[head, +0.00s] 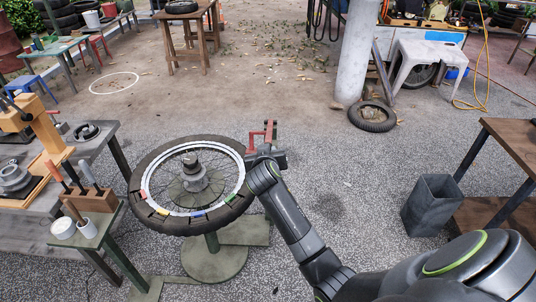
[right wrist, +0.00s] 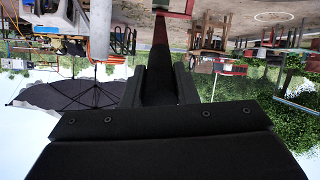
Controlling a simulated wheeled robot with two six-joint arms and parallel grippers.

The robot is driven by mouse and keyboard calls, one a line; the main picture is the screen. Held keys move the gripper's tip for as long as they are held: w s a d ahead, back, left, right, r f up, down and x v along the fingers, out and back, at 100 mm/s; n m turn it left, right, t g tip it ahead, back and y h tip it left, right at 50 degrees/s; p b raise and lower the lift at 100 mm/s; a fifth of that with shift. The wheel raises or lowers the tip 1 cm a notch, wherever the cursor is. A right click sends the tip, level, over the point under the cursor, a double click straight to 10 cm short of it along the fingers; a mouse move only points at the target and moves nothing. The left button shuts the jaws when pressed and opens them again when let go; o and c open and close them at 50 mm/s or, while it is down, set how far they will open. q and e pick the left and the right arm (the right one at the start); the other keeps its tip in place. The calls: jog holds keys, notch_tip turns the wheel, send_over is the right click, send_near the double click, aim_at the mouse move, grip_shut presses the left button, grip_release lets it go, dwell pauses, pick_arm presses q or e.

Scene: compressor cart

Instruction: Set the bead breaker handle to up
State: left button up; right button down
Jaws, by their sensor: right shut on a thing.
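The bead breaker is a red metal piece (head: 270,131) at the right rim of a spoked wheel with a black tire (head: 160,218). The wheel lies flat on a green pedestal stand (head: 215,262). My right gripper (head: 262,158) is at the wheel's right edge, against the lower end of the red piece. In the right wrist view, my right gripper (right wrist: 160,85) is shut on a dark red bar, the bead breaker handle (right wrist: 160,38), which runs between its fingers. A brighter red part shows at the top edge there. My left gripper is not in view.
A bench with tools (head: 95,150) stands on the left, with a small tool stand (head: 118,212) close to the wheel. A grey bin (head: 430,205) and a brown shelf (head: 515,140) are on the right. A tire (head: 372,117) lies by a white pillar (head: 357,50).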

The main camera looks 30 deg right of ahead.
jog(key=shift+g+y, duration=0.4)
jog(key=shift+g, duration=0.1)
jog(key=r+p, duration=0.1)
jog(key=r, duration=0.1)
jog(key=w+d+r+p, duration=0.1)
jog(key=r+p, duration=0.1)
jog(key=w+r+p, duration=0.1)
jog(key=r+p, duration=0.1)
jog(key=shift+w+d, duration=0.2)
jog(key=shift+w, duration=0.05)
jog(key=shift+r+p, duration=0.15)
jog(key=shift+p, duration=0.25)
jog(key=shift+w+r, duration=0.1)
jog(key=c, duration=1.4)
grip_release()
jog(key=shift+d, duration=0.1)
jog(key=shift+o, duration=1.3)
jog(key=shift+f, duration=0.4)
